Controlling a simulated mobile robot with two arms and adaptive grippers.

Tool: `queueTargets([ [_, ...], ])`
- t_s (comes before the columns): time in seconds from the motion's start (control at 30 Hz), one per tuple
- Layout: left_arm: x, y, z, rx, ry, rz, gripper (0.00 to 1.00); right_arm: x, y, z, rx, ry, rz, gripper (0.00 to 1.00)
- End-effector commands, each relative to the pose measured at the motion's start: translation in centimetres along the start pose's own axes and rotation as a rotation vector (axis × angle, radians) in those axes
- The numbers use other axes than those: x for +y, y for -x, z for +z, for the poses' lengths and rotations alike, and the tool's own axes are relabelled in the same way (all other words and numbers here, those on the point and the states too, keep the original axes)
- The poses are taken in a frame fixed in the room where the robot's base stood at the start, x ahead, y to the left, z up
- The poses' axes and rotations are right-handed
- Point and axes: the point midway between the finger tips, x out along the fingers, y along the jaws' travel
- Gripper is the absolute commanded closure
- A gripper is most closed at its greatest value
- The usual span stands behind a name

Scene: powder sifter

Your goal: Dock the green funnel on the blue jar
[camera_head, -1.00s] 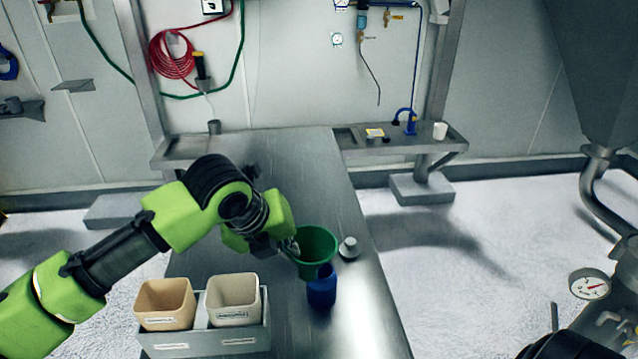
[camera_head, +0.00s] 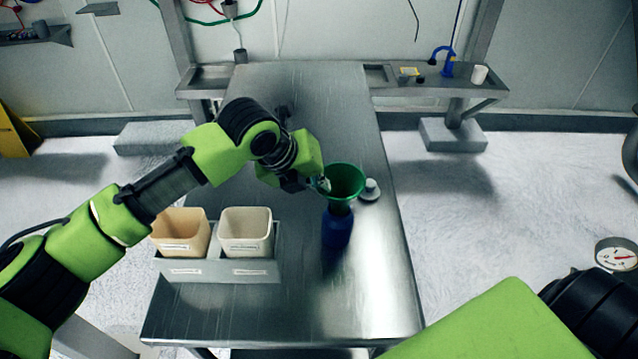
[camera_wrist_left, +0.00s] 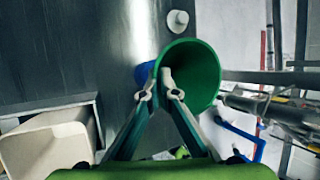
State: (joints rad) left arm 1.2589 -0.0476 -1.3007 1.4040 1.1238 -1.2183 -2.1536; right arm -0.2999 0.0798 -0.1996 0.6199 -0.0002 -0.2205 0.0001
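The green funnel (camera_head: 347,181) is over the blue jar (camera_head: 336,232) on the metal table, its wide mouth up. Its lower end meets the jar's top in the head view; I cannot tell whether it is seated. My left gripper (camera_head: 322,184) is at the funnel's left rim. In the left wrist view, the left gripper's fingertips (camera_wrist_left: 157,86) pinch the near wall of the funnel (camera_wrist_left: 199,76). Only a small part of the jar (camera_wrist_left: 143,73) shows there, behind a finger. My right gripper is out of view.
A grey holder (camera_head: 218,270) with a tan bin (camera_head: 180,247) and a cream bin (camera_head: 246,246) stands on the table (camera_head: 300,320) left of the jar. A small grey knobbed part (camera_head: 370,191) lies right of the funnel. The table's front right is clear.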

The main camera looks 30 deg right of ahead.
Motion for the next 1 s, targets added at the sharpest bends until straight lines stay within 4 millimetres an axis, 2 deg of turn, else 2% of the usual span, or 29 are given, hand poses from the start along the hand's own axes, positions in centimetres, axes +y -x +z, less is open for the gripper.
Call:
queueTargets([
  [0.03, 0.77, -0.93, -0.69, 0.012, 0.001, 0.013, 1.00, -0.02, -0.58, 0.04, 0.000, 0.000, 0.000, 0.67],
  [0.2, 1.06, -1.29, -1.02, 0.018, 0.001, 0.019, 1.00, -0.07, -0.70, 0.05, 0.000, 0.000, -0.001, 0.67],
  [1.0, 1.04, -1.02, -0.70, 0.013, 0.002, 0.016, 1.00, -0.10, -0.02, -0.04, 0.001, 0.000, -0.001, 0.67],
])
